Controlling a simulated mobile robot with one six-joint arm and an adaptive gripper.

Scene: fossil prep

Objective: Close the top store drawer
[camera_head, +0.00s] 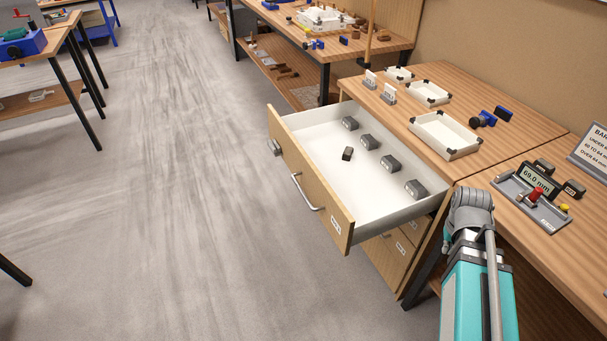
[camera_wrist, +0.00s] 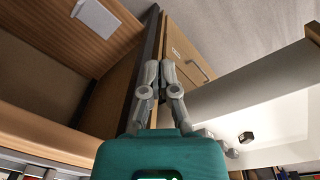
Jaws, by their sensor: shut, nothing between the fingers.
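The top store drawer (camera_head: 325,160) is pulled far out of the wooden cabinet in the head view. It has a white inside, a wooden front with a bar handle (camera_head: 306,193), and dark grey blocks inside. Part of its white inside also shows at the right in the wrist view (camera_wrist: 275,130). My gripper (camera_wrist: 160,72) is shut and empty, its grey fingers together beside the cabinet. A lower drawer front with a handle (camera_wrist: 198,70) lies beyond the fingers. In the head view my teal arm is right of the drawer; the fingertips cannot be made out there.
The bench top (camera_head: 480,95) above the drawer holds white trays (camera_head: 445,134) and blue-black tools. A gauge reading 69.0 mm (camera_head: 537,182) sits at the right. Closed lower drawers (camera_head: 388,262) are under the open one. The grey floor (camera_head: 170,200) left of the drawer is clear.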

